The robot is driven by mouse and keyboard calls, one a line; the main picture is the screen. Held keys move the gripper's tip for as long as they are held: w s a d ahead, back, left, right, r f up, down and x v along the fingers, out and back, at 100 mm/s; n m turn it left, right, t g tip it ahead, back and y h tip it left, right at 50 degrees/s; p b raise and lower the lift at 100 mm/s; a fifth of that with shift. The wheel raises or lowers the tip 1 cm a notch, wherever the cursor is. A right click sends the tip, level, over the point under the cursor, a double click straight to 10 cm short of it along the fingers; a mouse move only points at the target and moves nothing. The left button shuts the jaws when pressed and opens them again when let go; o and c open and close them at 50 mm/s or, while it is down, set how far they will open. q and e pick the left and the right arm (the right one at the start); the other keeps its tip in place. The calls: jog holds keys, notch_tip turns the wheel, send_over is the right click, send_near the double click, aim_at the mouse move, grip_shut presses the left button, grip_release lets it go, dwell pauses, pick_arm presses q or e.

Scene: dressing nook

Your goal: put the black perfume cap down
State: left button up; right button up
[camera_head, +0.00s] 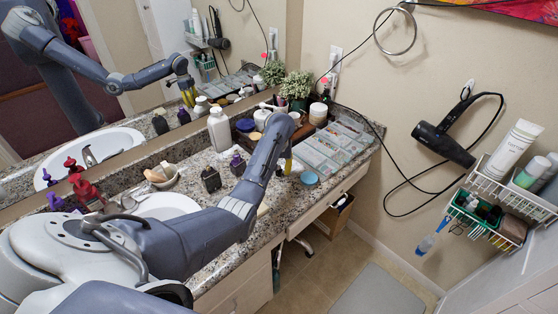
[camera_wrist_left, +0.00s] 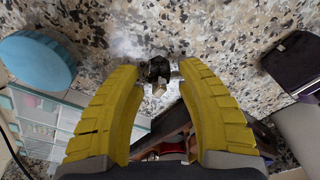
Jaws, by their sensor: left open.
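My left gripper (camera_head: 287,163) reaches over the granite counter, its yellow fingers pointing down. In the left wrist view the left gripper (camera_wrist_left: 155,72) has its two yellow fingers spread apart. A small black piece that looks like the black perfume cap (camera_wrist_left: 156,69) lies between and just beyond the fingertips, over the speckled counter. Whether it touches a finger is unclear. In the head view the cap cannot be made out near the gripper. A dark perfume bottle (camera_head: 211,180) stands on the counter left of my forearm. My right gripper does not show.
A round blue lid (camera_head: 309,178) lies right of the gripper; it also shows in the left wrist view (camera_wrist_left: 37,60). A clear-topped organizer (camera_head: 335,145) is behind it. A dark purple block (camera_wrist_left: 296,60) is at the right in the wrist view. A white bottle (camera_head: 219,130) stands by the mirror.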

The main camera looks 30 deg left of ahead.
aim_at(279, 172)
pick_arm(q)
notch_tip(279, 172, up, 12)
jog(key=s, duration=0.1)
jog(key=shift+d+f, duration=0.25)
jog(key=shift+d, duration=0.15)
dwell(0.4)
